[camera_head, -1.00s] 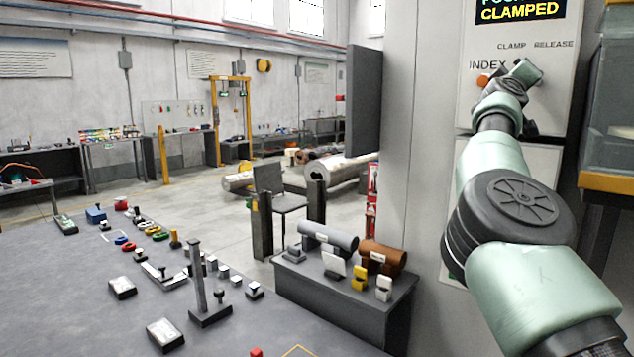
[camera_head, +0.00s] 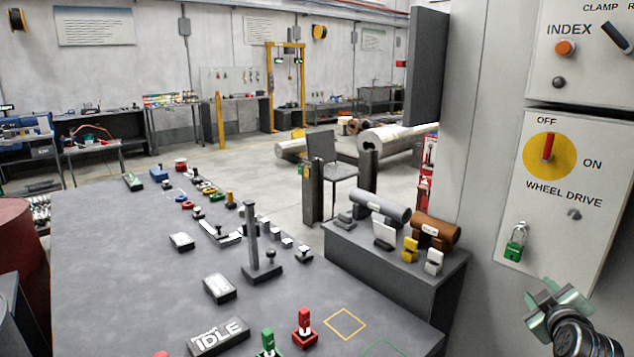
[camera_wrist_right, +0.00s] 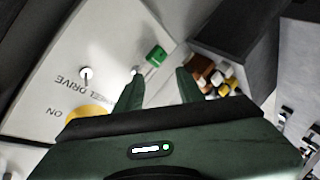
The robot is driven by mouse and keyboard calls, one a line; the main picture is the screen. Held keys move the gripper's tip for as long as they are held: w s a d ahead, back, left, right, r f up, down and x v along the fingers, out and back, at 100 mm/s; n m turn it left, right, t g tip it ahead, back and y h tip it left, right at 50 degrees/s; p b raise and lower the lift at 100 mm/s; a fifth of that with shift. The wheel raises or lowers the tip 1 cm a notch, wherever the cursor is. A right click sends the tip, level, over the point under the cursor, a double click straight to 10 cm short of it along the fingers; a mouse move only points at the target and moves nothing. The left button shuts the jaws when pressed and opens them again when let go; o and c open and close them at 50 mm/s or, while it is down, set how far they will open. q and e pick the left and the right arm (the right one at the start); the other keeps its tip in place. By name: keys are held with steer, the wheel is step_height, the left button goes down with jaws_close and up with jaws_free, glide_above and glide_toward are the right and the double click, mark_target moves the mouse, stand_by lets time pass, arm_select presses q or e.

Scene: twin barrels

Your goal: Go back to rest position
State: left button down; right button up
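My right gripper (camera_head: 553,304) is at the lower right of the head view, below the wheel drive panel (camera_head: 548,202). In the right wrist view its two fingers (camera_wrist_right: 158,92) stand apart with nothing between them. A green padlock (camera_head: 515,245) hangs on the panel above and left of the gripper. It also shows in the right wrist view (camera_wrist_right: 156,55), beyond the fingertips and apart from them. The red wheel drive handle (camera_head: 547,147) on its yellow disc is upright, at OFF. My left gripper is not in view.
A grey table (camera_head: 120,265) carries a post on a base (camera_head: 252,240), an IDLE sign (camera_head: 218,337), a red lock (camera_head: 305,326) and a green lock (camera_head: 267,343). A side stand (camera_head: 385,275) holds a grey and a brown cylinder. The cabinet wall is close on the right.

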steer(key=s+a+f+m+g+y, duration=0.1)
steer(key=s+a+f+g+y, duration=0.35)
steer(key=s+a+f, duration=1.15)
steer(key=s+a+f+m+g, duration=0.1)
steer(key=s+a+f+g, duration=0.1)
steer(key=s+a, duration=0.35)
steer(key=s+a+f+m+g+y, duration=0.1)
steer(key=s+a+f+g, duration=0.15)
steer(key=s, duration=0.65)
steer(key=s+a+f+m+g, duration=0.1)
steer(key=s+a+f, duration=0.25)
steer(key=s, duration=0.35)
step_height(320, 180, down, 25)
steer(key=s+g, duration=0.1)
steer(key=g, duration=0.1)
steer(key=s+d+f+g, duration=0.1)
steer(key=s+d+f, duration=0.1)
steer(key=s+f, duration=1.4)
steer(key=shift+s+d+f, duration=0.25)
steer(key=shift+s, duration=0.4)
